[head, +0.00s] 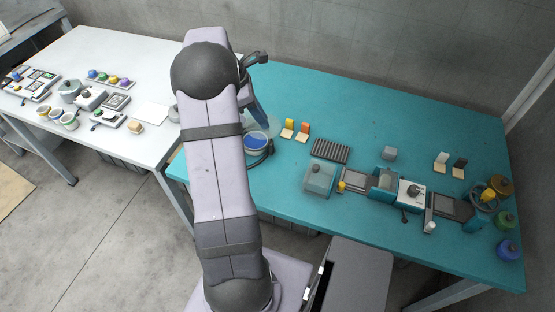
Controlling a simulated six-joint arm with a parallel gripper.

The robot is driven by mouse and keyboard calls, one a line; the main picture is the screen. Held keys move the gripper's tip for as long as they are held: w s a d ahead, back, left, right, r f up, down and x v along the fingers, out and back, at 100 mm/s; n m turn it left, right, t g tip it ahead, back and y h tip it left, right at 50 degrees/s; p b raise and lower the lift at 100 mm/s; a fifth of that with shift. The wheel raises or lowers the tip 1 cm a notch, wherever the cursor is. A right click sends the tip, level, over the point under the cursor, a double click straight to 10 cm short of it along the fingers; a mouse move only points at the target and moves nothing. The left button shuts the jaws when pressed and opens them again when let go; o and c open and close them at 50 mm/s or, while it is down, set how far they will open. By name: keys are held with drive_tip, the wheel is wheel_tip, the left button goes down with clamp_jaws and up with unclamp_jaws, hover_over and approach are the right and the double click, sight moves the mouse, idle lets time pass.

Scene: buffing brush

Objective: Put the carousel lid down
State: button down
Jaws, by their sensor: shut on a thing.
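My gripper (258,110) is mostly hidden behind my own arm. Only a small dark and blue part of the wrist end shows, above the left part of the teal table (330,100). A pale see-through disc, which looks like the carousel lid (272,124), is at the gripper's tip, and the gripper is shut on it. Just below it in the picture is a round dark-rimmed holder with a blue inside, which may be the carousel (256,143). Whether the lid touches it or hangs above it, I cannot tell.
Yellow and orange cards in stands (295,129) are close to the right of the lid. A dark ribbed rack (331,151), a clear box (320,178) and a row of machines stand further right. The teal table's back middle is clear. A white table (110,50) holds small items.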

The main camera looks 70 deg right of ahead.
drive_tip(key=s+a+f+m+y+b, duration=0.25)
drive_tip(key=s+a+m, duration=0.3)
drive_tip(key=s, duration=0.35)
drive_tip(key=shift+m+g, duration=0.3)
drive_tip(key=shift+m, duration=0.15)
drive_tip(key=shift+w+d+f+p, duration=0.15)
drive_tip(key=shift+f+p, duration=0.2)
drive_tip(key=shift+f, duration=1.45)
drive_tip(key=shift+s+d+f+p, duration=0.15)
drive_tip(key=shift+f+p, duration=0.15)
drive_tip(key=shift+f, duration=1.5)
drive_tip(key=shift+w+d+f+p, duration=0.15)
drive_tip(key=shift+f+p, duration=0.2)
drive_tip(key=shift+f, duration=1.45)
drive_tip(key=shift+f, duration=0.1)
drive_tip(key=shift+f, duration=0.1)
drive_tip(key=c, duration=1.6)
unclamp_jaws()
drive_tip(key=shift+c, duration=0.2)
drive_tip(key=b+v, duration=0.2)
drive_tip(key=v, duration=1)
drive_tip(key=shift+a, duration=0.1)
